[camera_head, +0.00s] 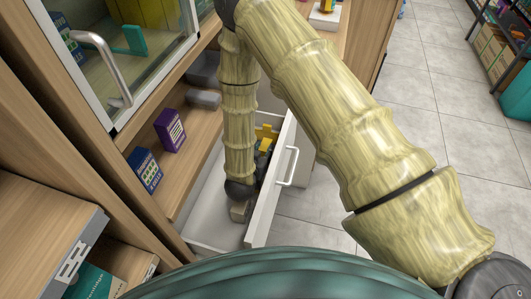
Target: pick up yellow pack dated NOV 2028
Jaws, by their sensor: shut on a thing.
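A yellow pack (266,133) shows inside the open white drawer, partly hidden behind my forearm. Its printing and date are too small to read. My arm reaches down into the drawer. My dark gripper (262,151) is low in the drawer beside my wrist, small and partly hidden. It appears shut on the yellow pack, though its fingertips are not clear.
The open drawer (266,198) has a raised front with a handle (288,167). A small beige block (240,211) lies near my wrist. A purple box (170,130) and a blue box (146,170) stand on the wooden shelf. A glass door (125,50) is above.

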